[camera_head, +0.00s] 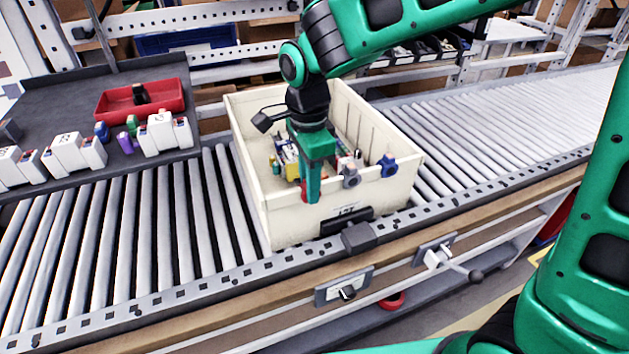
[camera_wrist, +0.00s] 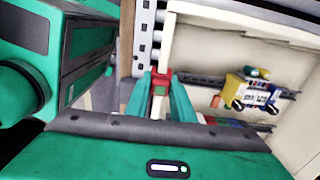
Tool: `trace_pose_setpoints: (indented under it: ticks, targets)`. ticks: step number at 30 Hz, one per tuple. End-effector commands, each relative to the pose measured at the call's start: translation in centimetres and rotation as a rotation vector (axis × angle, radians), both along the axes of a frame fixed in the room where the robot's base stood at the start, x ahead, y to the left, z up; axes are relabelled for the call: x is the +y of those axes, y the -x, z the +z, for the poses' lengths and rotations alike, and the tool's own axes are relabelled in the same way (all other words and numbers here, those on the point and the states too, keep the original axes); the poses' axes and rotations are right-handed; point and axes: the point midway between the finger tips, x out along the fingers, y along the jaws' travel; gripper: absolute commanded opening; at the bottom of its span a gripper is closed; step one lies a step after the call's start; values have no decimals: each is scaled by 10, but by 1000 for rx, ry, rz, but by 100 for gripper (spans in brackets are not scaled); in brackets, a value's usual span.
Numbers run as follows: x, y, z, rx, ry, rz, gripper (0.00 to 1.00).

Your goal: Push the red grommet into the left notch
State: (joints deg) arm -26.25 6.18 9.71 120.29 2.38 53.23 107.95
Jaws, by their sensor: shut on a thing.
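The red grommet (camera_wrist: 160,86) sits between my gripper's two green fingertips (camera_wrist: 160,92) in the wrist view, and my gripper is shut on it. In the head view a sliver of the red grommet (camera_head: 304,191) shows beside my gripper (camera_head: 311,192), at the front wall of the cream tote (camera_head: 290,222). The grommet overlaps the left part of that wall's rim. The left notch is hidden behind my fingers and the grommet, so I cannot tell how deep it sits. A grey grommet (camera_head: 349,179) and a blue grommet (camera_head: 388,166) sit further right along the same rim.
The tote stands on a roller conveyor (camera_head: 130,240). Inside are several coloured parts, including a yellow and blue one (camera_wrist: 258,92). A dark shelf (camera_head: 60,110) at left holds a red tray (camera_head: 112,104) and white bins (camera_head: 165,133). Rollers at right are clear.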

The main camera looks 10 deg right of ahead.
Motion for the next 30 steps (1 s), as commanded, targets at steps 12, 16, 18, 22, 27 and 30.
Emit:
trace_pose_setpoints:
  ticks: [12,16,18,22,27,30]
  targets:
    - [0,-1,1,-4,-2,0,43]
    - [1,-1,5,-5,-2,0,43]
    - [1,-2,12,-4,-3,0,43]
    - [1,-3,33,-7,-4,0,43]
    - [1,-4,66,-6,-4,0,43]
    - [1,-5,83,-6,-4,0,43]
